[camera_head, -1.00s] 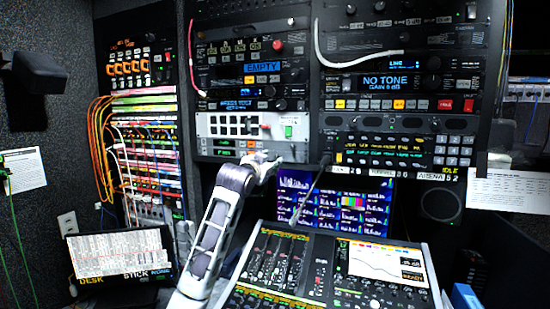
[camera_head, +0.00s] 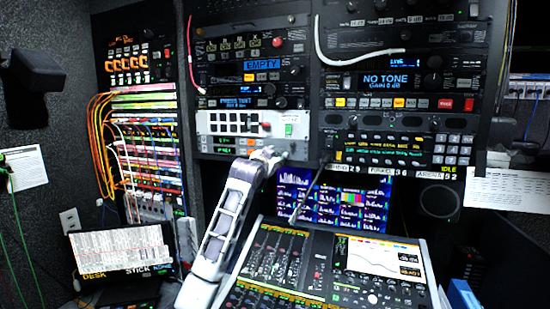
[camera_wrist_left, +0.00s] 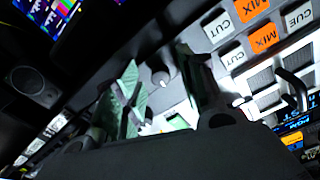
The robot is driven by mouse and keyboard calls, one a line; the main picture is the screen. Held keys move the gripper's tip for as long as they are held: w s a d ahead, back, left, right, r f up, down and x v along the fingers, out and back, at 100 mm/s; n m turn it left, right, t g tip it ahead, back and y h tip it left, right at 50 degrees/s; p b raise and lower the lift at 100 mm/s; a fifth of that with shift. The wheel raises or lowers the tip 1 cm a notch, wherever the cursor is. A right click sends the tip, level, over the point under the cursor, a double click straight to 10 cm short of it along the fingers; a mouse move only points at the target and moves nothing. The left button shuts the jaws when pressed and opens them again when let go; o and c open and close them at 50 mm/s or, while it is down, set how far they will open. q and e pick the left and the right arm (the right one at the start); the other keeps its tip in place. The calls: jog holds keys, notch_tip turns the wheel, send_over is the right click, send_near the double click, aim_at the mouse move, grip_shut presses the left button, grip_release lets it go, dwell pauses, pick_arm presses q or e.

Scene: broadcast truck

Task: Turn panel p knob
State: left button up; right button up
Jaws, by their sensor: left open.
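My left gripper (camera_head: 270,154) is at the lower right edge of the white panel (camera_head: 213,122) in the rack, with my arm rising from below. In the left wrist view my left gripper (camera_wrist_left: 165,95) is open, its two greenish-grey fingers apart. A small round knob (camera_wrist_left: 160,75) with a pale mark shows between the fingers, with no clear contact. I cannot read a label that names it as panel p. In the head view this knob cannot be made out behind the gripper. My right gripper is not in view.
Orange and white MIX, CUT and CUE buttons (camera_wrist_left: 265,38) lie beside the gripper in the wrist view. Below the rack are a monitor (camera_head: 345,200) and a sloped mixing console (camera_head: 320,265). Cables (camera_head: 98,135) hang on the left rack. A thin dark rod (camera_head: 308,190) stands right of my arm.

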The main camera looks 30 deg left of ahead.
pick_arm(q)
grip_shut()
jog(key=shift+n, duration=1.1)
grip_release()
jog(key=shift+s, duration=0.15)
